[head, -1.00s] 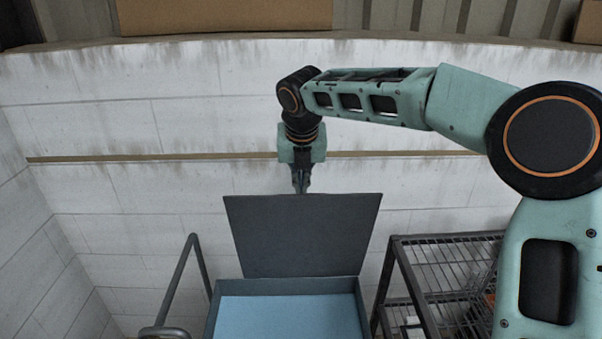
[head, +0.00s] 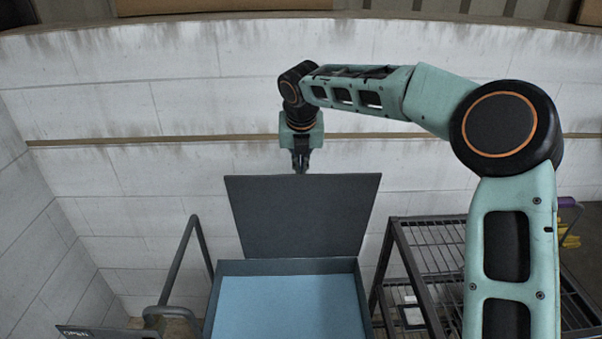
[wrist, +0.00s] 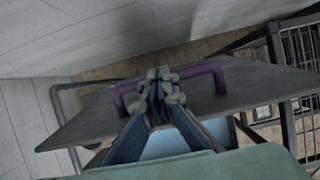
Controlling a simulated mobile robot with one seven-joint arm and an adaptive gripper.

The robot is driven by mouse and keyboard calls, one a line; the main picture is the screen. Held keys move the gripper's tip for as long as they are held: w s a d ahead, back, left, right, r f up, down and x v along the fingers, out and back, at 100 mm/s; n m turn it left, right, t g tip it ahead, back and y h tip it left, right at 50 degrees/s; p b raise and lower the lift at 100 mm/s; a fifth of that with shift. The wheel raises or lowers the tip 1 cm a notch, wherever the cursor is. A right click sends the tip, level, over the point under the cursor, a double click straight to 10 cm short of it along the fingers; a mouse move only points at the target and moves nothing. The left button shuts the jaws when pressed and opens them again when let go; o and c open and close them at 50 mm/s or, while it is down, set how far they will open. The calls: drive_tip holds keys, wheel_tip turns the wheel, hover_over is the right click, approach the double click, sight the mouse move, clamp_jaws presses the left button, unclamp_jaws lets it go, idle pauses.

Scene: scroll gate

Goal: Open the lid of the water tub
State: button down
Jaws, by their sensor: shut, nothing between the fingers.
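The water tub (head: 288,268) is a dark grey box with light blue water (head: 290,305) inside, at the bottom middle of the head view. Its dark grey lid (head: 305,215) stands raised at the tub's far edge, leaving the tub open. In the wrist view the lid (wrist: 250,95) carries a purple handle (wrist: 205,70). My gripper (head: 301,168) is at the lid's top edge in the head view. In the wrist view my gripper (wrist: 160,88) is shut and empty, in front of the purple handle. I cannot tell whether it touches the handle or lid.
A dark metal wire rack (head: 425,235) stands right of the tub. A grey rail (head: 180,260) stands to the left, with a small sign (head: 85,331) at the lower left. A pale block wall (head: 130,200) is behind the lid.

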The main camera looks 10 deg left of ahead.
drive_tip(key=w+a, duration=0.2)
drive_tip(key=w, duration=0.6)
drive_tip(key=shift+f, duration=0.2)
drive_tip(key=shift+r, duration=0.1)
